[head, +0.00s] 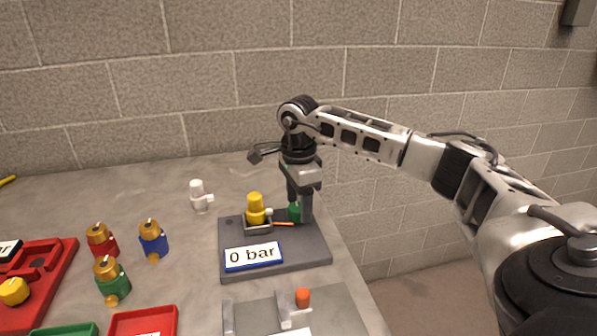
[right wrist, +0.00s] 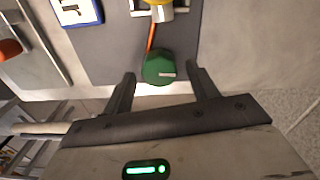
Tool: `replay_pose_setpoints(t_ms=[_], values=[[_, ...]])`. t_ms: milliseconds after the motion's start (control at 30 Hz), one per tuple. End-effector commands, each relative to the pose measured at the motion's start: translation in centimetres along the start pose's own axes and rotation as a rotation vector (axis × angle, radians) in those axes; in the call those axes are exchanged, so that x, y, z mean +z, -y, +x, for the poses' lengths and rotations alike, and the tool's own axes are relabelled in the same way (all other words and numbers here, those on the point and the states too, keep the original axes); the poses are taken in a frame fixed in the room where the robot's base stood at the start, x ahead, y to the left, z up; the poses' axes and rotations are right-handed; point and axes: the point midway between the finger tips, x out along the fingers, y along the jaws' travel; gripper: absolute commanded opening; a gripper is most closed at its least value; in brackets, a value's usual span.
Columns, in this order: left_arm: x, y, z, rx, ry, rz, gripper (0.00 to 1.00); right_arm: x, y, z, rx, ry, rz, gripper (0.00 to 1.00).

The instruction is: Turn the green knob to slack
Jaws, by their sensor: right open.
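The green knob (head: 294,213) sits on a dark grey base plate (head: 290,259), partly hidden by my right gripper (head: 300,211) in the head view. In the right wrist view the green knob (right wrist: 157,66) is round, with a short pale mark pointing to the right. My right gripper (right wrist: 160,71) is open and points down at the knob. Its fingertips lie on either side of the knob, with a gap on each side; I cannot tell whether they reach down around it. A thin orange-red strip (right wrist: 151,37) runs from the knob toward a yellow-topped fitting (head: 256,209).
A "0 bar" sign (head: 254,257) stands on the plate's front. A grey plate with an orange piece (head: 303,298) is nearer. Red (head: 102,240), blue (head: 153,240) and green (head: 111,281) gold-topped fittings and a white one (head: 200,196) stand left. A block wall (head: 230,90) is behind.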

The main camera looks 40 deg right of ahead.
Motion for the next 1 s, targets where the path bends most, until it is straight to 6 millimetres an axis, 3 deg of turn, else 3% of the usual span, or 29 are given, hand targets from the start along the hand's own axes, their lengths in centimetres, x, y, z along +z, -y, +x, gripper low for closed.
replay_pose_setpoints(t_ms=[600,800,1000], values=[[-0.7,0.1,0.1,0.001,-0.010,0.002,0.59,0.0,0.0,-13.6,-0.006,0.004,0.000,0.59],[-1.1,0.1,-0.1,-0.001,-0.018,0.004,0.59,0.0,0.0,-15.0,-0.003,0.002,0.000,0.59],[-0.6,0.1,0.0,-0.002,-0.008,0.005,0.59,0.0,0.0,-15.1,-0.003,0.002,0.000,0.59]])
